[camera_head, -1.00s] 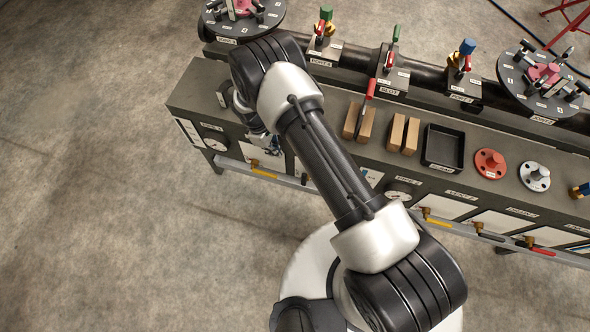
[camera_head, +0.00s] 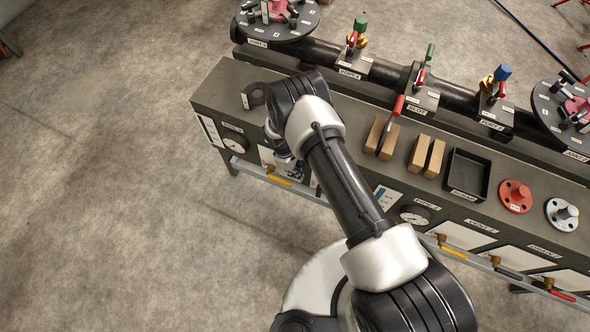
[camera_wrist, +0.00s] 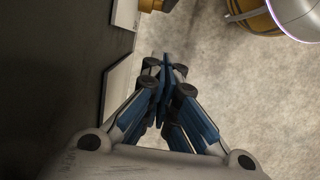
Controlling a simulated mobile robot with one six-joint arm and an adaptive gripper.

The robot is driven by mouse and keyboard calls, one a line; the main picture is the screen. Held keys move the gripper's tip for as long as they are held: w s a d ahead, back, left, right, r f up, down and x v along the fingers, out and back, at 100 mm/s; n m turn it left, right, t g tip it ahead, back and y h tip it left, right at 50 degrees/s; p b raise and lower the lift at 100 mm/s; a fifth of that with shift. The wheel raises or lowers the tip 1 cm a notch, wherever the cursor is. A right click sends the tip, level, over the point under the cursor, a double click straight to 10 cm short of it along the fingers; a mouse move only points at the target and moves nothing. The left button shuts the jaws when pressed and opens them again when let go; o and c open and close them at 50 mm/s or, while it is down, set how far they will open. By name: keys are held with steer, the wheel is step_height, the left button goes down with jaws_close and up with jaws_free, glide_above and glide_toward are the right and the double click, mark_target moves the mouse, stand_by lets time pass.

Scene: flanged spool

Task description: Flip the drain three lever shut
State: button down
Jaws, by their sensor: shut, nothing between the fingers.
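Several small valve levers line the rail on the bench's front: a yellow lever (camera_head: 279,180) at left, another yellow lever (camera_head: 453,251), a dark lever (camera_head: 508,273) and a red lever (camera_head: 561,295) at right. The labels are too small to tell surely which lever is drain three. My gripper (camera_head: 288,165) hangs in front of the bench's left part, near the left yellow lever, partly hidden by my arm. In the wrist view my gripper (camera_wrist: 165,68) is shut and empty, its fingertips together over the floor beside the dark bench front.
The bench top holds wooden blocks (camera_head: 427,156), a black tray (camera_head: 486,178), a red flange (camera_head: 515,195) and a grey flange (camera_head: 562,214). A pipe with upright valves runs behind. Open floor (camera_head: 110,200) lies left.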

steer(key=s+d+f+b, duration=0.1)
steer(key=d+f, duration=0.3)
steer(key=shift+s+d, duration=0.35)
steer(key=shift+d+r, duration=0.15)
